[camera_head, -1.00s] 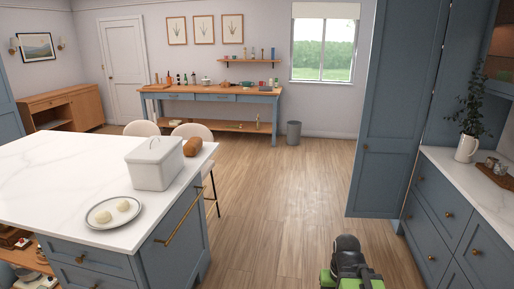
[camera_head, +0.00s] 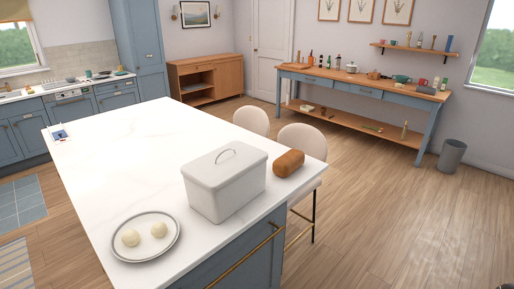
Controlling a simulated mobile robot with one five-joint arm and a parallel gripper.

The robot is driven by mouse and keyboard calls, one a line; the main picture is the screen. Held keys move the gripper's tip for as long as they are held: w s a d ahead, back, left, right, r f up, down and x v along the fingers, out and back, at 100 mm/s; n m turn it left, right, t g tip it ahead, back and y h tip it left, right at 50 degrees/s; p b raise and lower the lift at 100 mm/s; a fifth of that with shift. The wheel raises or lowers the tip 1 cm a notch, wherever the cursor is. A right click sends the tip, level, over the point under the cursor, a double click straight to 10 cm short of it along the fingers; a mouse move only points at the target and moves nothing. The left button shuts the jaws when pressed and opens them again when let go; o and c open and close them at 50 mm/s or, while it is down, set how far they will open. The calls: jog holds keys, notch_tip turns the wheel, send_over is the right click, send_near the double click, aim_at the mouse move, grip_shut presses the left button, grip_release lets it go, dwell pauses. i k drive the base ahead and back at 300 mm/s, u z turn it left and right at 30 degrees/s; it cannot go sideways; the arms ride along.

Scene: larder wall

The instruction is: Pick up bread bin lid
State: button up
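A white bread bin (camera_head: 228,190) stands on the near right part of the white island worktop.
A brown loaf (camera_head: 289,163) lies right of the bin. A grey plate (camera_head: 146,237) with two pale round pieces is at its front left. The island worktop (camera_head: 130,140) is mostly bare. Two pale chairs (camera_head: 302,141) stand behind it. The wooden floor (camera_head: 400,230) to the right is clear.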

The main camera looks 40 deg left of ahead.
aim_at(215, 169)
jog(key=i, duration=1.95)
jog(key=z, duration=5.1)
jog(key=i, duration=0.1)
jog(key=z, duration=2.45)
jog(key=i, duration=0.95)
jog(key=u, duration=0.1)
